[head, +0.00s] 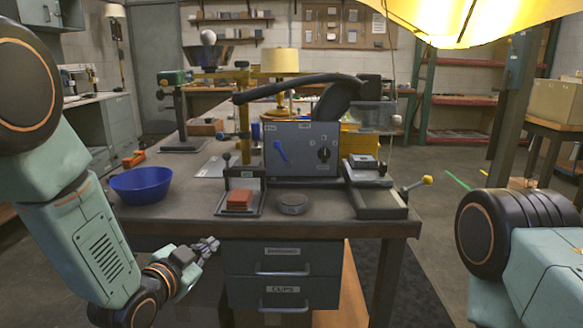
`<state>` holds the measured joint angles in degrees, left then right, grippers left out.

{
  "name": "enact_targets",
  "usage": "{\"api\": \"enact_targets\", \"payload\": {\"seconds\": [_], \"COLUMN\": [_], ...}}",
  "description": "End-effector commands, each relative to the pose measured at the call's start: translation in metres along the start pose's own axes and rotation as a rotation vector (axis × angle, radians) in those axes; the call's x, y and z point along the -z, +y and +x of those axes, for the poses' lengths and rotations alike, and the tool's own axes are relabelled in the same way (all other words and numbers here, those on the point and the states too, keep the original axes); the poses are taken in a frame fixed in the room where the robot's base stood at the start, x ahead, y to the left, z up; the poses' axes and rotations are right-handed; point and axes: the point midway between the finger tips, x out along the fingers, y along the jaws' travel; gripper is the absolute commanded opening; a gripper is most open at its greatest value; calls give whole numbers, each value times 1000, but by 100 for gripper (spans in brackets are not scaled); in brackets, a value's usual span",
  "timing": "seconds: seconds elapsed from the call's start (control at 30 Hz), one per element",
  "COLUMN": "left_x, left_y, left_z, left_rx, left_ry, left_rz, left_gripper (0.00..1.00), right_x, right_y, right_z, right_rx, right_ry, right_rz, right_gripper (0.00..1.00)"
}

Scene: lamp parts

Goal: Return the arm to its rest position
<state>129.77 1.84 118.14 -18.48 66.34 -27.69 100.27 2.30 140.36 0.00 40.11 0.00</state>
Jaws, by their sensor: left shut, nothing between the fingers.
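My left arm comes in from the left and reaches down in front of the workbench (185,212). My left gripper (211,246) is shut and empty, low beside the left edge of the drawer fronts, below the bench top. My right arm shows only as a dark joint and a pale green link at the lower right. The right gripper is out of view.
On the bench stand a blue bowl (141,186), a red block (239,199) in a small press, a grey control box (301,149) and a round dark disc (292,203). Drawers (282,258) sit under the bench top. Open floor lies to the right.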

Motion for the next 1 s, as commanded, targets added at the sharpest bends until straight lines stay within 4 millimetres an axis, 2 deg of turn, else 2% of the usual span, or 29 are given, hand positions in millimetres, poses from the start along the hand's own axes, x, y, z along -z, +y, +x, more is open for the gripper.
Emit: {"api": "enact_targets", "payload": {"seconds": [0.1, 0.27, 0.4, 0.5, 0.6, 0.7, 0.8, 0.9, 1.0], "left_x": [-58, -133, -184, -211, -229, -239, -244, -247, -249], "left_y": [32, 81, 123, 151, 176, 196, 210, 217, 220], "left_z": [-26, -84, -149, -203, -258, -306, -340, -355, -360], "left_rx": [-49, -86, -94, -92, -95, -108, -132, -145, -150], "left_ry": [-208, -514, -775, -959, -1130, -1261, -1342, -1376, -1388], "left_rz": [-178, -406, -564, -649, -703, -720, -720, -719, -718], "left_gripper": [0, 0, 0, 0, 0, 0, 0, 0, 0], "right_x": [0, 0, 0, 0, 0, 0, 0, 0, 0], "right_y": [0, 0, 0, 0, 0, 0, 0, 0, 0], "right_z": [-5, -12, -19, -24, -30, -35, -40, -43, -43], "right_rx": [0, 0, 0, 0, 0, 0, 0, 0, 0], "right_ry": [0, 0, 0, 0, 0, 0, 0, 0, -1], "right_rz": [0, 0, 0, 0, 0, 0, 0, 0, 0], "right_gripper": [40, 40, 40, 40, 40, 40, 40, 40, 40]}}
